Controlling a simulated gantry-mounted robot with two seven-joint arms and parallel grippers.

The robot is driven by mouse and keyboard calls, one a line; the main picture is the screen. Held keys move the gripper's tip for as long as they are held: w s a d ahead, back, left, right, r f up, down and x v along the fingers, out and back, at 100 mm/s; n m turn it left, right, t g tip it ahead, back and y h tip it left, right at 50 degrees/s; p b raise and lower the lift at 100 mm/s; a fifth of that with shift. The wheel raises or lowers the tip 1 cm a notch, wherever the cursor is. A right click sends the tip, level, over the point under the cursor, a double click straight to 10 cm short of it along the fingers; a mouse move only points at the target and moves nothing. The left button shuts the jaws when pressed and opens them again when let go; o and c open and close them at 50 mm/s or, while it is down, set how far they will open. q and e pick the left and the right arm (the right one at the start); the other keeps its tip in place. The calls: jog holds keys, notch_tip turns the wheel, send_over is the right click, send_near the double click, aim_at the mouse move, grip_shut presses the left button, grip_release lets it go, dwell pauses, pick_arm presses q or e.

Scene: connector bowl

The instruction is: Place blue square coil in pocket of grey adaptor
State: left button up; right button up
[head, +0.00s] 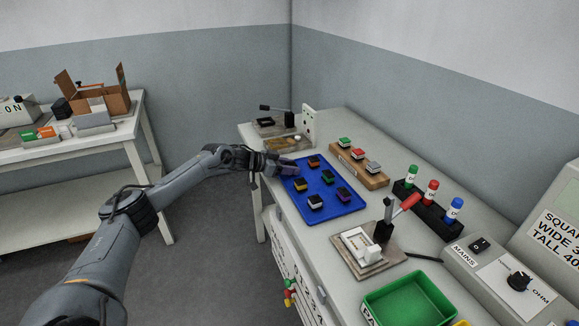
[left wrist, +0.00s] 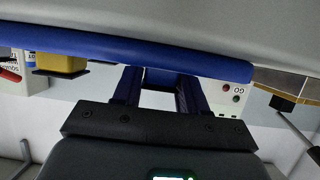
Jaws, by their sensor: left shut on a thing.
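The piece's shape and lettering cannot be made out. In the left wrist view the two fingers of the left gripper (left wrist: 160,85) reach up to the blue tray edge (left wrist: 60,42), and their tips are hidden. A small block with a grey top (head: 373,167), perhaps the grey adaptor, sits on a wooden stand (head: 345,170) beside green and red ones. Its pocket cannot be seen. My right gripper is not in view.
Several dark blocks with coloured tops stand on the tray. A lever press (head: 382,232) with a white fixture is nearer. A side table (head: 70,150) stands left.

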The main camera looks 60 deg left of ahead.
pick_arm(q)
jog(key=o, duration=1)
jog(key=shift+o, duration=0.2)
